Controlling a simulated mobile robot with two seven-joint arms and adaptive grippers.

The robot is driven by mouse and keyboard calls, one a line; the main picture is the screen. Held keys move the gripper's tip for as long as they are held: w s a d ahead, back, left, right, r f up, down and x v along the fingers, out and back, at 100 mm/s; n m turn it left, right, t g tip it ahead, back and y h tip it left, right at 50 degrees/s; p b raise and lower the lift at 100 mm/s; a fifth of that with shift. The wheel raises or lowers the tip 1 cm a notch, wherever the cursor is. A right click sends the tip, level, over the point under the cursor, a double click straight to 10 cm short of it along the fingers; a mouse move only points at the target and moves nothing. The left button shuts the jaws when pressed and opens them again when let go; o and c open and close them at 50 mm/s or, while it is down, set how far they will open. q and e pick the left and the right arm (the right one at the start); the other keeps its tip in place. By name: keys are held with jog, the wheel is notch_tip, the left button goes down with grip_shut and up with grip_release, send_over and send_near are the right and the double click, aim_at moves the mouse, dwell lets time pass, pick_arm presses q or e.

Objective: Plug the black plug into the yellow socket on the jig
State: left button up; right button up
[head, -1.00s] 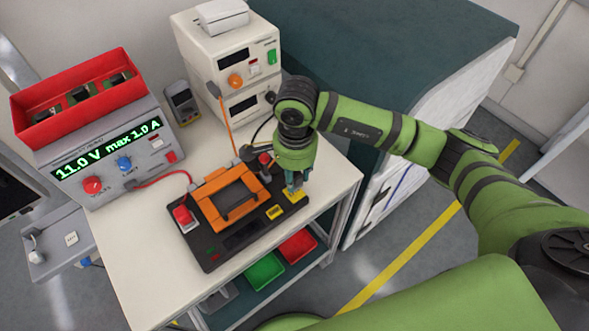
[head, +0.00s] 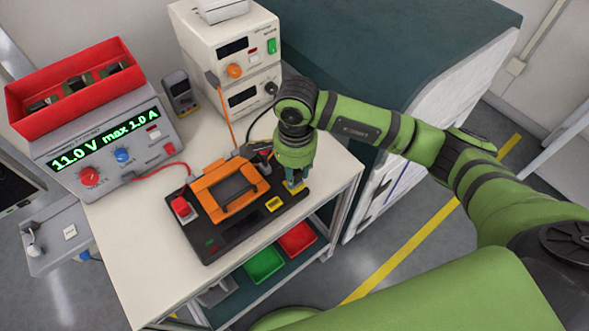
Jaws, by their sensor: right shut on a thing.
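The dark jig (head: 217,243) lies on the white bench top, with an orange frame (head: 207,195) on it. The yellow socket (head: 299,191) is at the jig's right corner, partly covered by my right gripper (head: 295,184). My right gripper points down and its fingers are shut just over the socket. The black plug between the fingers is almost wholly hidden, so I cannot tell whether it touches or sits in the socket. My left gripper is not in view.
A power supply (head: 108,170) with a red bin (head: 75,82) on top stands left. A multimeter (head: 182,97) and stacked white instruments (head: 226,60) stand behind. A red lead and an orange lead run to the jig. Green and red bins (head: 264,264) sit on the shelf below.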

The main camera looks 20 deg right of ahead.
jog(key=shift+b, duration=0.35)
dwell(0.8)
jog(key=shift+b, duration=0.4)
dwell(0.6)
jog(key=shift+b, duration=0.4)
jog(key=shift+f+b, duration=0.65)
jog(key=shift+b, duration=0.05)
